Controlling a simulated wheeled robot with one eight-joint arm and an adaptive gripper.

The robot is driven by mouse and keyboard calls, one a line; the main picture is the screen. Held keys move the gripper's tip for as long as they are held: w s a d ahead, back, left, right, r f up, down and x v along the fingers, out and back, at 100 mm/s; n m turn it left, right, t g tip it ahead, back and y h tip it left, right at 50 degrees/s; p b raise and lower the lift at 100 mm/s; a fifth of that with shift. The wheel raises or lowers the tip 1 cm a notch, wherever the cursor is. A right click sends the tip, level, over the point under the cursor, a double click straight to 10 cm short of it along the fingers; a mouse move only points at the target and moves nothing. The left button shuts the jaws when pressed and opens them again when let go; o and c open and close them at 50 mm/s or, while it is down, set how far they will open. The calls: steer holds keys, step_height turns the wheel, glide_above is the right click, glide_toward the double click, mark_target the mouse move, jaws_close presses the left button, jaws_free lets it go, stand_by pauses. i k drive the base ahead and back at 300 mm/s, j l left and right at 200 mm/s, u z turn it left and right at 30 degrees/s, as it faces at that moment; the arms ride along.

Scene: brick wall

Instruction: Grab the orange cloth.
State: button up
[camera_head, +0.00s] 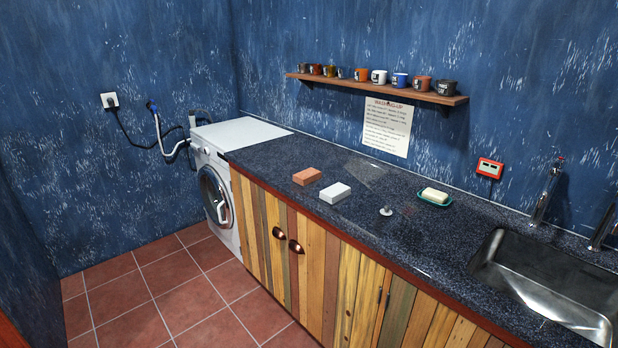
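A small orange block-shaped thing (306,177) lies on the dark speckled countertop (270,158), left of the middle. It may be the folded orange cloth; its material is too small to tell. A similar white block (335,193) lies just right of it and nearer the front edge, with a gap between them. My gripper is not in view, and nothing touches the orange thing.
A small pale object (386,211) and a soap bar on a green dish (435,198) lie farther right, before the sink (540,285). A wall shelf (380,86) with several mugs hangs above. A washing machine (215,185) stands left; tiled floor (165,285) is clear.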

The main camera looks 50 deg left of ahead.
mark_target(306, 176)
steer(key=j+u, duration=0.15)
steer(key=j, duration=0.45)
steer(key=j+u, duration=0.15)
steer(key=j, duration=0.45)
steer(key=i+j+u, duration=0.15)
steer(key=j, duration=0.45)
steer(key=i+j+u, duration=0.15)
steer(key=j, duration=0.45)
steer(key=k, duration=0.05)
